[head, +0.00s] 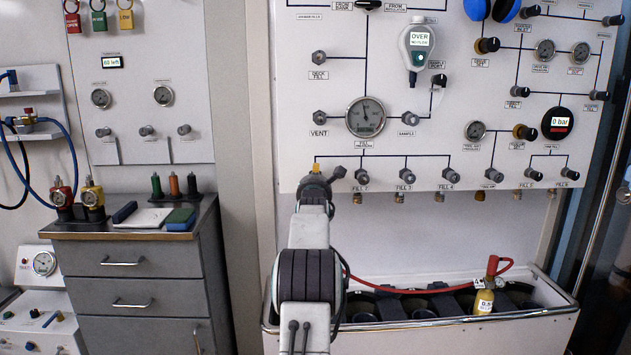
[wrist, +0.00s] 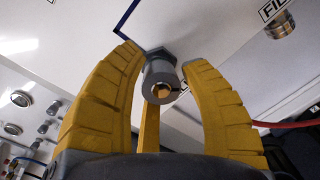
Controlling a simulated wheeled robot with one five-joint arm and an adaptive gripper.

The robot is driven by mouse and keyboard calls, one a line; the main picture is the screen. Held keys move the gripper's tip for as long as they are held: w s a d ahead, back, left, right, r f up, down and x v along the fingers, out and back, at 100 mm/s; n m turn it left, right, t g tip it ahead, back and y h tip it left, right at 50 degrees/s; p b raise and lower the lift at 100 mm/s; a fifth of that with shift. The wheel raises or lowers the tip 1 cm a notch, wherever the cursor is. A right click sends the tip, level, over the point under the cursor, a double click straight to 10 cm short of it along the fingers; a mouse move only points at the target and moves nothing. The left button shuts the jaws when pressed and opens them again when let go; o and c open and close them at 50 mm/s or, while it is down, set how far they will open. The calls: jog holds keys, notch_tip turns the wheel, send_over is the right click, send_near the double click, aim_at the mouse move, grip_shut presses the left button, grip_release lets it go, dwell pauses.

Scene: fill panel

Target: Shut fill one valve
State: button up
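The fill one valve is the leftmost in the row along the panel's lower edge. In the head view my gripper (head: 316,170) and arm cover it, and its label is hidden. In the wrist view a grey knob (wrist: 160,82) with a brass centre sits between my yellow fingers (wrist: 164,62). The fingers stand apart, one on each side of the knob, with a third finger below. Small gaps seem to show beside the knob, so my gripper looks open around it. The FILL 2 valve (head: 364,175) is just to the right.
A red hose (head: 418,288) runs from behind my arm to a yellow cylinder (head: 484,299) in the white trough (head: 430,338) below. Further valves, including FILL 3 (head: 405,176), line the panel's lower edge. A grey drawer cabinet (head: 130,264) stands at left.

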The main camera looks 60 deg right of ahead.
jog(key=shift+o, duration=1.4)
jog(key=v, duration=1.2)
jog(key=shift+r, duration=0.1)
